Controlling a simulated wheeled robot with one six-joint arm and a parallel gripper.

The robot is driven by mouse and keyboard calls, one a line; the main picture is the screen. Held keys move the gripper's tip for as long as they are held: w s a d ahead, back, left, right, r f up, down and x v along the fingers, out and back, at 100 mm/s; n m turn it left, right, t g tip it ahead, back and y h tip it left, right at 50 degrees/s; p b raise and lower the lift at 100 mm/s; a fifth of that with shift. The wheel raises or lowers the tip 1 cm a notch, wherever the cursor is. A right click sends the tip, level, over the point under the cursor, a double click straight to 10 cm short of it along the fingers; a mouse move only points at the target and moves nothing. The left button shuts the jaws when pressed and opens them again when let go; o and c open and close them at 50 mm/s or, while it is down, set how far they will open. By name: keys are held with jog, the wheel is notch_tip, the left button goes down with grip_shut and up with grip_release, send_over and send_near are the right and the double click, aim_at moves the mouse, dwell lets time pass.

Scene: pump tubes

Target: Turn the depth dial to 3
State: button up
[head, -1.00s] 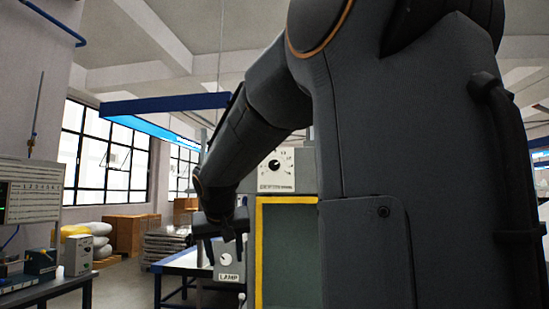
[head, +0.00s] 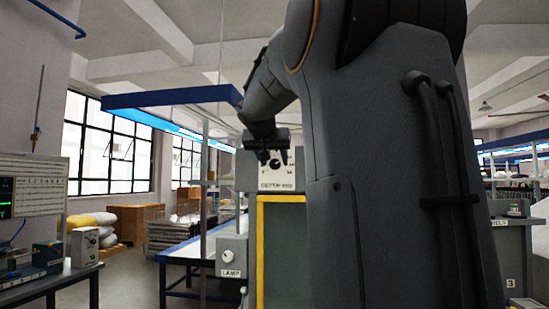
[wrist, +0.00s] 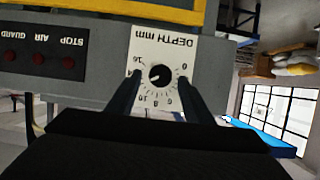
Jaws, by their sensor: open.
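The depth dial (wrist: 160,75) is a round black knob on a white plate (wrist: 176,43) marked "DEPTH mm", which appears upside down in the wrist view. Numbers ring the knob; its pointer setting is too small to read surely. My gripper (wrist: 160,84) is open, with one dark finger on each side of the knob in the picture. I cannot tell whether the fingers touch the plate or how far they stand off it. In the head view, my gripper (head: 267,156) is in front of the dial plate (head: 271,184) and covers part of the dial.
Red buttons marked STOP, AIR and GUARD (wrist: 38,58) sit on the same grey panel. Below the dial plate is a yellow-framed green panel (head: 284,250). A grey box marked LAMP (head: 231,256) stands to its left. A blue-edged workbench (head: 185,254) lies behind.

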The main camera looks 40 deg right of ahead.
jog(key=shift+w+d+f, duration=0.2)
jog(key=shift+w+d, duration=0.15)
jog(key=shift+d, duration=0.05)
jog(key=c, duration=1)
